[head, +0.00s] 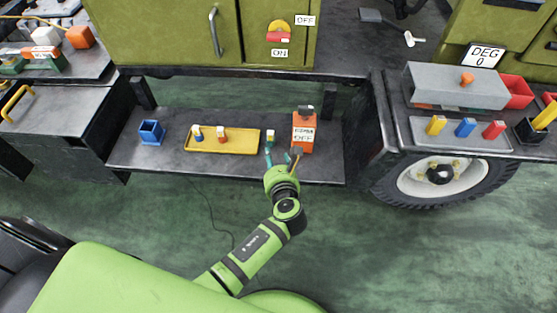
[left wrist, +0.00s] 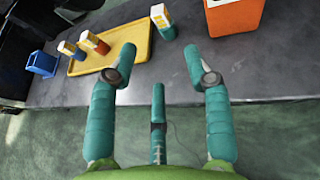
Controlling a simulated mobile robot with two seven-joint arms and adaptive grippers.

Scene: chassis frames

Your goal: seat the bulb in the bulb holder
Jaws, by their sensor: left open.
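My left gripper (head: 281,157) is open and empty at the front of the low shelf. In the left wrist view its fingers (left wrist: 158,62) spread over the shelf edge. Two similar pieces stand in the tray, one with blue (head: 197,133) and one with red (head: 222,135). An orange box with a white label (head: 304,121) stands to the right. I cannot tell which piece is the bulb or which thing is its holder.
The yellow tray (head: 240,147) lies on the dark shelf (head: 175,168). A blue open container (head: 151,133) stands at the shelf's left. A wheel (head: 438,178) and a raised shelf with a grey box (head: 450,86) lie right. The shelf's front strip is bare.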

